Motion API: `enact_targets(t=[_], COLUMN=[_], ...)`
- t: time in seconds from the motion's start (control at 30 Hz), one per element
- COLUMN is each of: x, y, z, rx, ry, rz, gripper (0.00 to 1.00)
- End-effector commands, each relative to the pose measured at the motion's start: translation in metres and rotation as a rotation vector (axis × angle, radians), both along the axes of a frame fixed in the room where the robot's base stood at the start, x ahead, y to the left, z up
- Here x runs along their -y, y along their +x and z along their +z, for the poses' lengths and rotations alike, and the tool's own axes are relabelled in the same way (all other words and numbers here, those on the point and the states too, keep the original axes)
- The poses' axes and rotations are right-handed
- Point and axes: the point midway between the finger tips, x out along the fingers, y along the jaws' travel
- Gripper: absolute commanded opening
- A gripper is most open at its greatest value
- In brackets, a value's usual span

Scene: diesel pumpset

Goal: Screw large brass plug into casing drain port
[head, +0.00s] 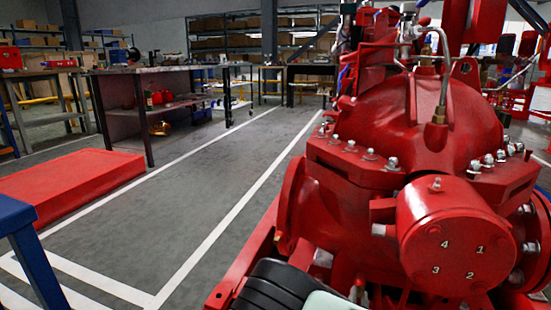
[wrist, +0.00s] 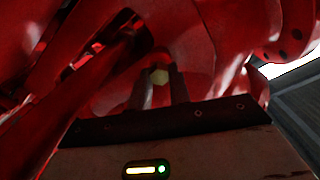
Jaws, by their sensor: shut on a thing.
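The large brass plug (wrist: 159,75) shows in the wrist view as a small yellowish hexagonal end between the two fingers. My gripper (wrist: 161,86) is shut on it, beneath the red casing. The casing (head: 350,205) fills the right of the head view, and its red underside (wrist: 195,50) surrounds the fingertips in the wrist view. The drain port is hidden behind the plug and fingers, so I cannot tell how far the plug sits in it. In the head view my gripper is hidden below the casing; only part of my arm shows at the bottom edge.
A round red end cover (head: 455,240) marked 1 to 4 juts out at the right. A side flange (head: 293,205) and red base rail (head: 240,270) lie close by. The floor (head: 205,165) to the left is clear, with a workbench (head: 165,75) beyond.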

Motion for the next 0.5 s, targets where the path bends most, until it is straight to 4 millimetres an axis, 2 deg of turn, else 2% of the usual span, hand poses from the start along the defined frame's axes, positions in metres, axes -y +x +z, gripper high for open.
enact_targets(t=[0.03,0.13,0.37,0.4,0.47,0.5], x=[0.0021,0.0015,0.0011,0.0011,0.0010,0.0013], y=[0.0035,0.0034,0.0038,0.0038,0.0038,0.0036], z=[0.0053,0.0047,0.0043,0.0044,0.0043,0.0039], rx=[0.022,0.042,0.048,0.048,0.047,0.047], ry=[0.041,0.097,0.108,0.108,0.109,0.108], rz=[-0.004,-0.002,-0.001,-0.001,-0.001,-0.002], gripper=[0.00,0.00,0.00,0.27,0.44,0.44])
